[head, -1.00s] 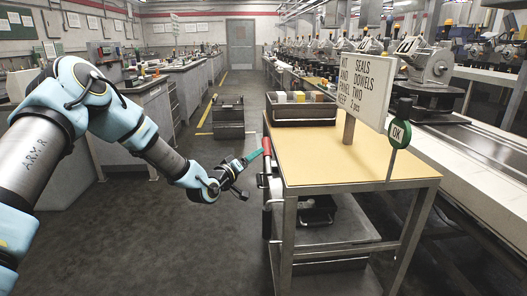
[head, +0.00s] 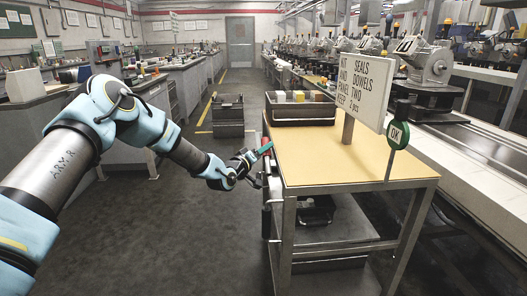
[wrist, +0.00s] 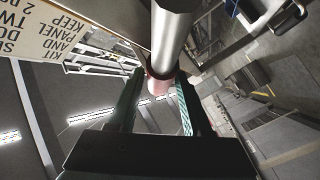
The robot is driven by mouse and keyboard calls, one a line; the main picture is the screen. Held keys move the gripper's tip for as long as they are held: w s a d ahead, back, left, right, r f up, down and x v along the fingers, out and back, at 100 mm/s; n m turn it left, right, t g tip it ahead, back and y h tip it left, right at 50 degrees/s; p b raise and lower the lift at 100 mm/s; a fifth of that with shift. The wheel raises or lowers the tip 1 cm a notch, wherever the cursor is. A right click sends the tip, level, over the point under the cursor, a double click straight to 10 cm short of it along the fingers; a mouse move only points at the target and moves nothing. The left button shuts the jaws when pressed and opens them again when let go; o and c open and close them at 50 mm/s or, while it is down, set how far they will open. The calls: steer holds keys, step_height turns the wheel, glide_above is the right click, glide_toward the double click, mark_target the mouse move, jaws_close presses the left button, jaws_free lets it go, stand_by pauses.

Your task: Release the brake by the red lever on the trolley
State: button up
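The trolley (head: 360,167) has a tan top on a grey metal frame and stands right of centre in the head view. The red lever (head: 266,140) is at its left edge, mostly hidden behind my gripper (head: 263,151). In the wrist view a pale, shiny round bar with a dark red band (wrist: 160,75) comes down from the top, seemingly the lever. Its end lies between the two green fingers of my gripper (wrist: 158,76). The fingers are apart, with a gap at the left; contact at the right cannot be told.
A bin of parts (head: 300,108) and a sign (head: 362,80) stand on the trolley, with a green OK disc (head: 398,135) at its right edge. Dark crates (head: 228,115) stand on the floor behind. A conveyor (head: 470,160) runs along the right.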

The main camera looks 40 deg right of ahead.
jaws_close()
stand_by(1.1)
